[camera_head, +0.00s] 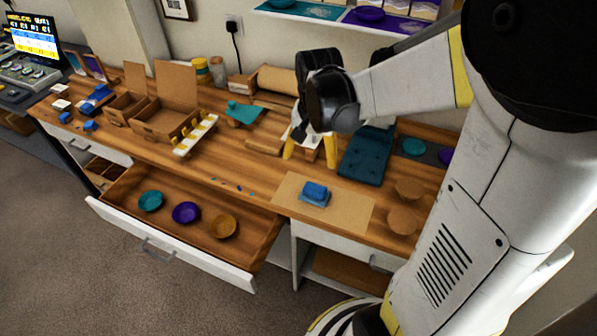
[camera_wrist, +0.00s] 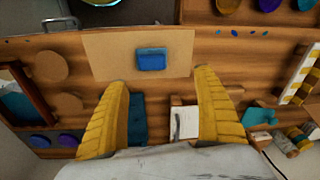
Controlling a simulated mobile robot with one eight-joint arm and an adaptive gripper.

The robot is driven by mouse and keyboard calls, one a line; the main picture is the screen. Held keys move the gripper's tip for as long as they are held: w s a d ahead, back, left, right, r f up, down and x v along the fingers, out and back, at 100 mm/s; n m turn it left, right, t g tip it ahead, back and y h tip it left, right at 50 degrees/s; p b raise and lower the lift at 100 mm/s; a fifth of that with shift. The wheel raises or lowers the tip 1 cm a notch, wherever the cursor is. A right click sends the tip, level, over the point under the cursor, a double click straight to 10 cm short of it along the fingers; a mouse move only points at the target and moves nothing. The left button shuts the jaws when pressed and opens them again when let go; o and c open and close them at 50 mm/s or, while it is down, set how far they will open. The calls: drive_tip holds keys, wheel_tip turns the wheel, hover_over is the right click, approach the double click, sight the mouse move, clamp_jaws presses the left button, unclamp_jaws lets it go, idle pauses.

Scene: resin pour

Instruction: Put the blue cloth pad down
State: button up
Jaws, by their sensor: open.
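The blue cloth pad (camera_head: 315,190) lies on a tan mat (camera_head: 355,209) near the front edge of the wooden bench. In the wrist view the pad (camera_wrist: 152,59) sits flat near the middle of the mat (camera_wrist: 105,50), apart from my fingers. My gripper (camera_head: 310,153) is above the bench behind the mat, its two yellow fingers spread with nothing held between them. In the wrist view the gripper (camera_wrist: 160,85) is also open, the pad showing beyond the fingertips.
An open drawer (camera_head: 255,260) holding teal, purple and orange bowls juts out at the front. Round coasters (camera_head: 403,220) lie right of the mat. A dark teal folded cloth (camera_head: 366,155) lies behind it. Open cardboard boxes (camera_head: 160,122) and a rack with yellow pieces (camera_head: 195,135) stand to the left.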

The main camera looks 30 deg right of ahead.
drive_tip(key=s+a+r+n+t, duration=0.6)
drive_tip(key=s+a+r+n, duration=0.2)
drive_tip(key=s+a, duration=0.2)
drive_tip(key=shift+a+r+n, duration=0.25)
drive_tip(key=shift+a+n, duration=0.05)
idle(0.8)
